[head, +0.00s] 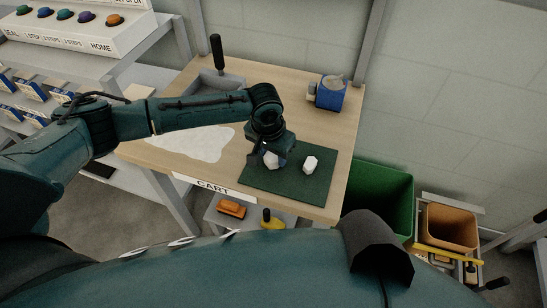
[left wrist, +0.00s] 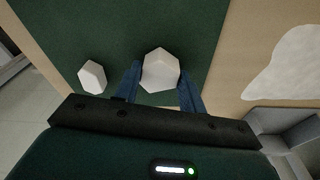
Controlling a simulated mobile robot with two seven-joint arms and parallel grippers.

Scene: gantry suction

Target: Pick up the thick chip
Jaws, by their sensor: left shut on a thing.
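The thick chip (left wrist: 160,72), a white many-sided block, sits between the two blue fingers of my left gripper (left wrist: 161,90) in the left wrist view. The gripper is shut on it. In the head view, my left gripper (head: 268,154) points down over the dark green mat (head: 290,199), and the chip (head: 273,161) shows partly beneath it. I cannot tell whether the chip touches the mat. A second white chip (head: 310,164) lies free on the mat to the right; it looks smaller in the left wrist view (left wrist: 92,77). My right gripper is not in view.
The mat lies on a wooden cart top (head: 178,164). A white irregular sheet (head: 200,143) is left of it. A blue box (head: 331,93) and a grey tray (head: 218,83) stand farther back. A green bin (head: 385,195) is beyond the cart's right edge.

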